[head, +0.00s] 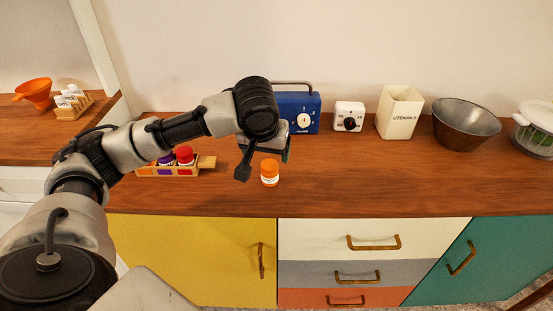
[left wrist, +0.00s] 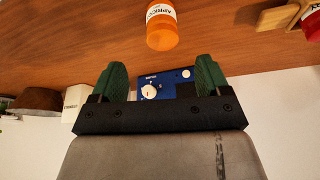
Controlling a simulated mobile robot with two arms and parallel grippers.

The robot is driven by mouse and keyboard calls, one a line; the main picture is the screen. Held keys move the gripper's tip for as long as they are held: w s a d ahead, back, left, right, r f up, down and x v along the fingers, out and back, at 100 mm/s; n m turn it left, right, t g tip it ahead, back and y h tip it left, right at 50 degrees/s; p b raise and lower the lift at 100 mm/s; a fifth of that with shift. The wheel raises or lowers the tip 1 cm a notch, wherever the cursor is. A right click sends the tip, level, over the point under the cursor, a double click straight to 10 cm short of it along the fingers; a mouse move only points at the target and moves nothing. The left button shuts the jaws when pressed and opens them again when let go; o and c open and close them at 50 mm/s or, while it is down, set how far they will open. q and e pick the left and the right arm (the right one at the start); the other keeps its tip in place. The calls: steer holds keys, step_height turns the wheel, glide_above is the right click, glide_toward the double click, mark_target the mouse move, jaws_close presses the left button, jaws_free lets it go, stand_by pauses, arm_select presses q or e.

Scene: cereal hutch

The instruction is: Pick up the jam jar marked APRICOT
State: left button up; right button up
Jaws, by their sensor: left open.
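The orange jam jar (head: 269,174) stands upright on the wooden counter, near its front edge. In the left wrist view the jar (left wrist: 162,27) shows a white label reading APRICOT, at the top of the picture. My left gripper (head: 265,160) is open and empty, close to the jar. In the left wrist view its two green fingers (left wrist: 155,75) are spread apart, and the jar is beyond them, not between them. My right gripper is not in view.
A wooden rack (head: 207,163) with a purple jar (head: 166,159) and a red jar (head: 185,155) stands left of the apricot jar. Behind are a blue radio (head: 309,105), a white timer (head: 349,116), a utensils holder (head: 399,113) and a bowl (head: 464,124). The counter right of the jar is clear.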

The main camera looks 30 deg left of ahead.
mark_target(270, 165)
arm_select(q)
steer(key=b+x, duration=0.1)
steer(key=x, duration=0.9)
steer(key=shift+a+f, duration=0.15)
steer(key=shift+f, duration=0.05)
steer(key=c, duration=1.1)
steer(key=shift+o, duration=0.2)
steer(key=shift+r, duration=0.15)
